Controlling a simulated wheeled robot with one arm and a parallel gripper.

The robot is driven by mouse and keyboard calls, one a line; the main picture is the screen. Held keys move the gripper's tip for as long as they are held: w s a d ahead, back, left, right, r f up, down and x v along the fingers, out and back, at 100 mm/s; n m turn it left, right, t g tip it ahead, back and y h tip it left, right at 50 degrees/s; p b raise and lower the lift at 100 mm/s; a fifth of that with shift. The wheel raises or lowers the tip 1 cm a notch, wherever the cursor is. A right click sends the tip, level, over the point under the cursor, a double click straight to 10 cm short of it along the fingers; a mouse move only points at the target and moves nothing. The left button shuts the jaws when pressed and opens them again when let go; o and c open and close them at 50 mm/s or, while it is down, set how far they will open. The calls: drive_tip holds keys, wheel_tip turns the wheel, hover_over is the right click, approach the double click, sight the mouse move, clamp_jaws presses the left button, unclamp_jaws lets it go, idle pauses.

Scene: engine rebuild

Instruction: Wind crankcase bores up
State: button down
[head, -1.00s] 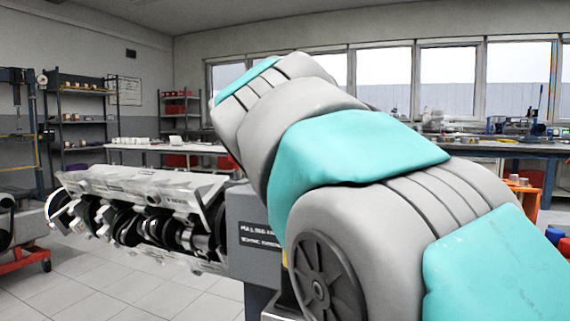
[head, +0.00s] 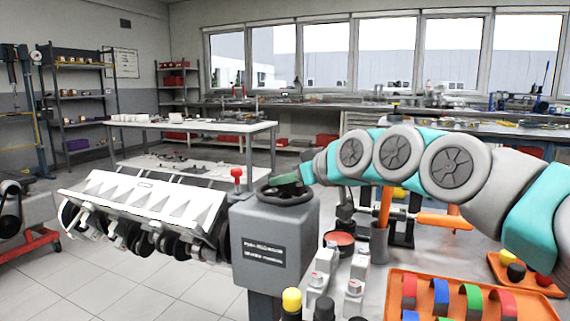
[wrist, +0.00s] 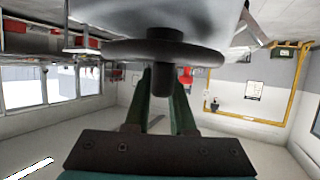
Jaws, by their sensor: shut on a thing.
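The grey crankcase (head: 150,208) hangs from the left side of the grey gearbox (head: 273,238) of the engine stand. Its ribbed pale face is turned upward and toward me, tilted. The dark crankshaft (head: 140,238) shows along its lower edge. A dark handwheel (head: 287,195) lies flat on top of the gearbox. My gripper (head: 284,187) reaches in from the right, shut on the handwheel. In the wrist view my two green fingers (wrist: 162,75) meet the wheel (wrist: 210,53) near its rim by a dark knob-like part. The exact contact is partly hidden.
A red-knobbed pin (head: 237,178) stands up on the gearbox's left edge. An orange tray (head: 395,290) with coloured bearing shells lies at the lower right. A grey cup with orange-handled tools (head: 380,243) stands behind it. Clear floor lies left of the stand.

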drive_tip(key=n+g+y+p, duration=0.1)
drive_tip(key=n+g+y, duration=0.2)
drive_tip(key=n+g, duration=0.1)
drive_tip(key=shift+a+n+g+y, duration=0.1)
drive_tip(key=shift+n+g+y, duration=0.3)
drive_tip(key=shift+n+g, duration=0.95)
drive_tip(key=shift+f+n+g, duration=0.1)
drive_tip(key=shift+n+g, duration=0.55)
drive_tip(key=shift+g, duration=0.2)
drive_tip(key=c, duration=0.8)
unclamp_jaws()
drive_tip(key=shift+o, duration=0.2)
drive_tip(key=shift+v, duration=3.95)
